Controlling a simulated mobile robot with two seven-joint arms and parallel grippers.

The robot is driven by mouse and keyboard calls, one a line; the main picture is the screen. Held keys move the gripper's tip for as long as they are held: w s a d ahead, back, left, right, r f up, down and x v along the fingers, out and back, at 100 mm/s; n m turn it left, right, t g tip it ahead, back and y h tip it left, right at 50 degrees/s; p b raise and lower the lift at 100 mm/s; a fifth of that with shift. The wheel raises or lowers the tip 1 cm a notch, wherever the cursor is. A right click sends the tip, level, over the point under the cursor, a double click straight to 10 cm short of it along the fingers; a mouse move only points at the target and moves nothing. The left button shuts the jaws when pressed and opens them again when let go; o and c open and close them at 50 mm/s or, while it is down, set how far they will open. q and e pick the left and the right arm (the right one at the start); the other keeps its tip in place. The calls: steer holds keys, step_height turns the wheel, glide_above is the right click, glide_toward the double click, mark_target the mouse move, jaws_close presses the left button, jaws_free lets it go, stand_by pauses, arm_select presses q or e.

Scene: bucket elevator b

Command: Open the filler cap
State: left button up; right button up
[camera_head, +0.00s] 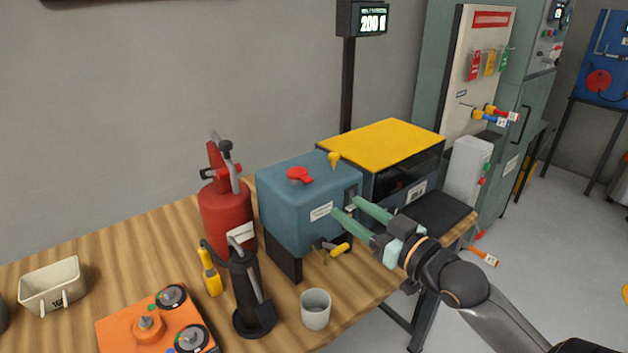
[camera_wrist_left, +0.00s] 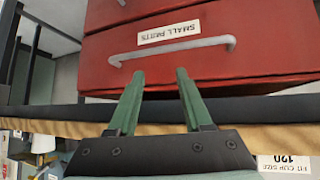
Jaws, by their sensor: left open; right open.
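A blue box-shaped housing (camera_head: 290,208) stands on the wooden bench in the head view. A red cap (camera_head: 299,175) sits on its top, which looks like the filler cap. A smaller yellow fitting (camera_head: 334,159) stands near the top's back right edge. My right gripper (camera_head: 345,207) is open, with green fingers pointing left at the housing's right front side, lower than the red cap. Contact with the housing cannot be told. My left gripper (camera_wrist_left: 160,73) is open and empty in the left wrist view, near a red drawer (camera_wrist_left: 190,60). It is outside the head view.
A red canister (camera_head: 226,215), a dark pump-like can (camera_head: 247,290) and a grey cup (camera_head: 315,309) stand around the housing. A yellow-topped machine (camera_head: 385,143) is behind it. An orange panel (camera_head: 150,325) and a white bin (camera_head: 52,288) are at left.

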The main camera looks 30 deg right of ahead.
mark_target(310, 182)
steer(key=w, duration=0.4)
steer(key=w+p, duration=0.1)
steer(key=w, duration=0.2)
steer(key=w+a+p, duration=0.1)
steer(key=w, duration=0.3)
steer(key=shift+w, duration=0.35)
jaws_close()
